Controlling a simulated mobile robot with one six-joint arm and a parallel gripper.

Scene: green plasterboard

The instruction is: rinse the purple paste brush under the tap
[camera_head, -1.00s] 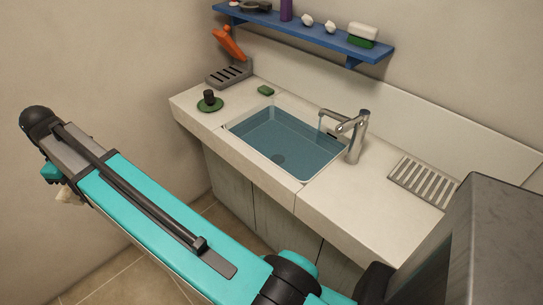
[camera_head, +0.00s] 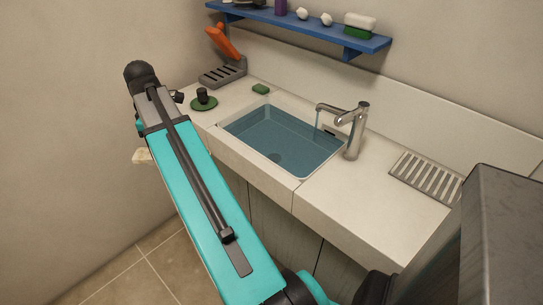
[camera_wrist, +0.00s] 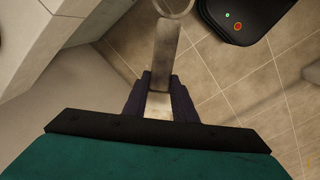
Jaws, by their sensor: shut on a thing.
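My gripper (camera_wrist: 160,80) shows in the wrist view with its dark fingers shut on a flat grey-brown tool (camera_wrist: 166,40). A pale ring shows at the tool's far end, cut off by the top edge. No purple shows clearly on it, so I cannot tell if it is the paste brush. In the head view my arm hides the gripper; a small cream piece (camera_head: 141,156) shows beside the wrist, left of the counter. The metal tap (camera_head: 354,130) stands behind the sink (camera_head: 229,128), with a thin stream from its spout. Bluish water covers the basin floor.
A grey slotted holder (camera_head: 222,74) with an orange item (camera_head: 222,42), a dark-topped green dish (camera_head: 203,102) and a green sponge (camera_head: 261,88) line the back left. A metal drain rack (camera_head: 425,178) lies right. A blue shelf (camera_head: 310,31) hangs above. The front right counter is clear.

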